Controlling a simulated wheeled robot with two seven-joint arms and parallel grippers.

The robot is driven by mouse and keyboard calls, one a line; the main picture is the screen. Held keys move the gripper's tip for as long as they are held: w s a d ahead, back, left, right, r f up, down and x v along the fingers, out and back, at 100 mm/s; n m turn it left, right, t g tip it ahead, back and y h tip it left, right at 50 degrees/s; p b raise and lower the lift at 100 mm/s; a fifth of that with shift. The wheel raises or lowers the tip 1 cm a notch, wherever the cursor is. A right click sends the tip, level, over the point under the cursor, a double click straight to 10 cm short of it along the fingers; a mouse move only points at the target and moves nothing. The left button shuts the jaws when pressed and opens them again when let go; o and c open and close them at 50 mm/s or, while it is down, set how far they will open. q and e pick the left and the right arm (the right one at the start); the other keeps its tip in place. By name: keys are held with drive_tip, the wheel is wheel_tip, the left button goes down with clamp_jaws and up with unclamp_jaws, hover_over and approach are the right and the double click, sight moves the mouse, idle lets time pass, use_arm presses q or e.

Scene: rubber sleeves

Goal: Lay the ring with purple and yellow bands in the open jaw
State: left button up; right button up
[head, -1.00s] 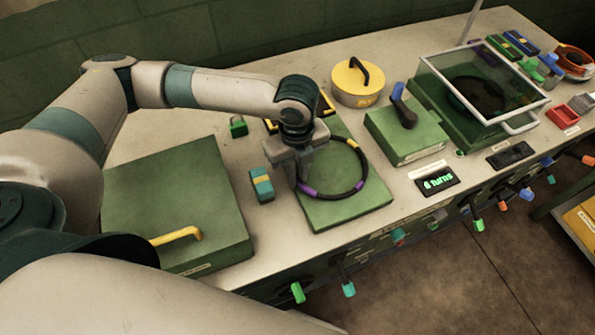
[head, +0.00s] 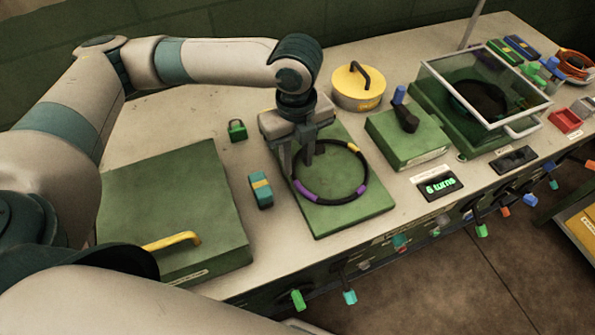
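The black ring (head: 335,203) with purple and yellow bands lies flat on a green plate (head: 350,219) in the middle of the bench. My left gripper (head: 298,172) points down at the ring's left side. Its two fingers are apart, with the ring's left edge appearing between or just below them; contact cannot be told. The gripper hides part of the ring's far left. A green fixture (head: 445,118) with a clear raised cover (head: 478,85) and a dark round part inside stands at the right. I cannot tell which part is the open jaw. My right gripper does not show.
A teal block (head: 261,190) and a large green box (head: 175,215) are left. A small green padlock-like piece (head: 237,130) is behind.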

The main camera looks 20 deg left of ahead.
use_arm(q)
drive_tip(key=shift+r+b, duration=0.3)
drive_tip(key=shift+r, duration=2.05)
drive_tip(key=shift+s+f, duration=0.1)
drive_tip(key=shift+s, duration=0.05)
